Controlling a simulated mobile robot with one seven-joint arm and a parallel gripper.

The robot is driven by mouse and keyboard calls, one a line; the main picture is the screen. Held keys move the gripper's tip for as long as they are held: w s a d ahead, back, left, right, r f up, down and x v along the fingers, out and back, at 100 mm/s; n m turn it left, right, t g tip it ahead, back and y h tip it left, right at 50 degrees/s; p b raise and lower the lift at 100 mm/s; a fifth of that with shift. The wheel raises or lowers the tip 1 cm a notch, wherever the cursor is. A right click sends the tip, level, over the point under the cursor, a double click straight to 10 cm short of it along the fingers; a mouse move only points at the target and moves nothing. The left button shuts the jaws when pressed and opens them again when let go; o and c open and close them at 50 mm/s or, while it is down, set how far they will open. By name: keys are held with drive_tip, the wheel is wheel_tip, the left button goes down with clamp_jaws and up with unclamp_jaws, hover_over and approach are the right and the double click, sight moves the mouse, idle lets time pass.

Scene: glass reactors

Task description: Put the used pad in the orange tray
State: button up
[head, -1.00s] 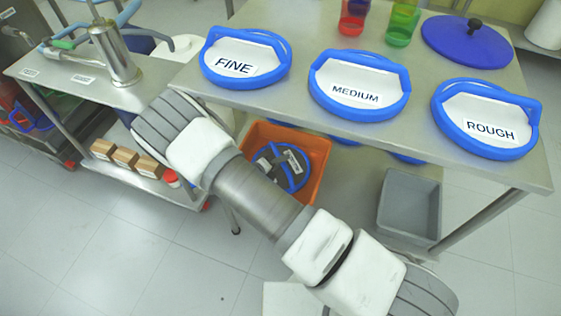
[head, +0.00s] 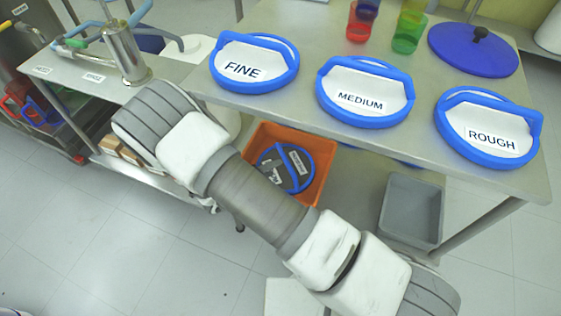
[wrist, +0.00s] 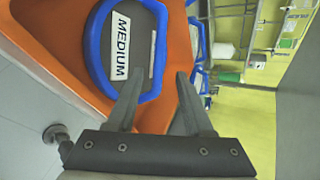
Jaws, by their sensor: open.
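The orange tray (head: 262,132) stands under the front of the steel table in the head view. A dark grey pad with a blue rim and handle (head: 275,178) lies inside it. In the wrist view a dark pad labelled MEDIUM (wrist: 142,28) appears against the orange tray surface (wrist: 60,40). My gripper (wrist: 158,82) is open, its two fingers pointing at this pad's rim with no visible grip. Whether the fingers straddle the rim is unclear. The gripper itself does not show in the head view.
White-faced pads marked FINE (head: 253,65), MEDIUM (head: 365,95) and ROUGH (head: 488,130) lie along the table's (head: 300,22) front. A grey bin (head: 411,210) stands below at right. Coloured cups (head: 408,32) and a blue lid (head: 473,50) are farther back.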

drive_tip(key=shift+v, duration=1.85)
drive_tip(key=shift+s, duration=0.1)
